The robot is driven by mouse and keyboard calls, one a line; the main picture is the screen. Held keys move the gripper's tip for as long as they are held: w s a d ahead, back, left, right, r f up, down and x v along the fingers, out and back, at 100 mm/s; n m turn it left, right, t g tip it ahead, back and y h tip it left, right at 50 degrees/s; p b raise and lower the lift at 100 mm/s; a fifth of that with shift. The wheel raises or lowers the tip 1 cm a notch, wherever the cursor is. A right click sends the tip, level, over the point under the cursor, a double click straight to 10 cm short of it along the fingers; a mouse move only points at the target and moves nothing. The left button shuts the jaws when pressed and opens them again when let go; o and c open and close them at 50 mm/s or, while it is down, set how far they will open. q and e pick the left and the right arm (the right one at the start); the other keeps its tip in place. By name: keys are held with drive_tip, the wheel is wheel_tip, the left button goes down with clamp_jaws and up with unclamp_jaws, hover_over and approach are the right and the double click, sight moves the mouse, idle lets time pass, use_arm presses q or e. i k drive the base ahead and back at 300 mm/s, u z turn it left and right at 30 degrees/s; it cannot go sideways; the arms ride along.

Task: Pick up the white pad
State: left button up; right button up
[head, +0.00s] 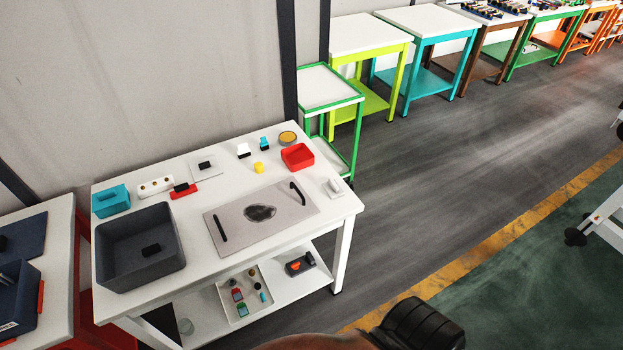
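A thin, flat white pad (211,172) lies near the back of the white worktable, with a small black object (204,165) on it. A smaller white block-like piece (333,187) lies near the table's right edge. I cannot tell for certain which of these two the task means. Neither of my grippers can be made out in the head view.
The white worktable (192,240) also holds a dark grey bin (140,262), a grey board with black handles (285,207), a teal box (111,200), a white power strip (156,186) and a red tray (297,156). A green-framed cart (328,88) stands behind right. Open floor (440,170) lies right.

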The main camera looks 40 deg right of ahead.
sight(334, 189)
drive_tip(key=z, duration=0.3)
drive_tip(key=i, duration=0.95)
drive_tip(key=z, duration=0.6)
